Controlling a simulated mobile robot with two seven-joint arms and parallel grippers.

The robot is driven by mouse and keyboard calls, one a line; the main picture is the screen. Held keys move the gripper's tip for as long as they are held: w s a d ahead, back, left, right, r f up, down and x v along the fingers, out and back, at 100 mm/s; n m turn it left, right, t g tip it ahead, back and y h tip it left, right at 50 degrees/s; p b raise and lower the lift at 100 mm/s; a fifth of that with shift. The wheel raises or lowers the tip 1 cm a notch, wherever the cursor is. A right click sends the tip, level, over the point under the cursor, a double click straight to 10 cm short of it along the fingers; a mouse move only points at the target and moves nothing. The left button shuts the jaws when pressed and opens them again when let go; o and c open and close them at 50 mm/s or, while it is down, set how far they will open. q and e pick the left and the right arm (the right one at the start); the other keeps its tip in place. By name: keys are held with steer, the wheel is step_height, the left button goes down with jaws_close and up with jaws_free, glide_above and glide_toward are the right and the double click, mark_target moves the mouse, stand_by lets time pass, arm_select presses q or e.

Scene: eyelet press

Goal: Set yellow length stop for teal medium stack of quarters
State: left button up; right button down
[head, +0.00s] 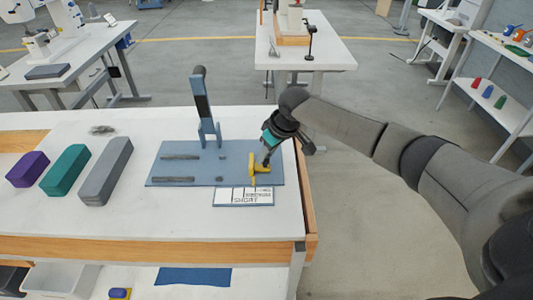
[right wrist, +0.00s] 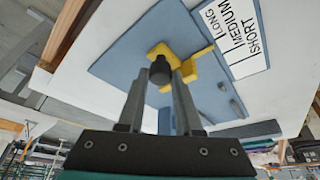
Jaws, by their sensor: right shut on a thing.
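The yellow length stop (head: 262,169) sits at the right end of the blue-grey press plate (head: 222,179). My right gripper (head: 268,156) reaches down from the right and is shut on the stop. In the right wrist view its fingers (right wrist: 162,82) are at the dark knob of the yellow stop (right wrist: 187,66). The stop's pointer reaches toward the white card (right wrist: 232,60) marked LONG, MEDIUM and SHORT; I cannot tell exactly which mark it meets. The teal stack (head: 65,170) lies on the left of the table, between the purple and grey ones. My left gripper is not in view.
The purple block (head: 28,169) and longer grey block (head: 106,172) lie beside the teal one. The press lever (head: 203,105) stands upright at the plate's back. A small grey item (head: 102,130) lies behind the blocks. The white table (head: 110,220) is clear in front.

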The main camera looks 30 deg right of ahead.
mark_target(252, 159)
steer(key=shift+w+a+r+p, duration=0.1)
steer(key=shift+w+a+p, duration=0.25)
steer(key=shift+a, duration=0.3)
steer(key=shift+w+a+p, duration=0.2)
steer(key=shift+a+p, duration=0.2)
steer(key=shift+a, duration=0.2)
steer(key=shift+w+a, duration=0.15)
steer(key=shift+a, duration=0.05)
steer(key=c, duration=0.8)
jaws_free()
steer(key=shift+c, duration=0.2)
steer(key=shift+d, duration=0.1)
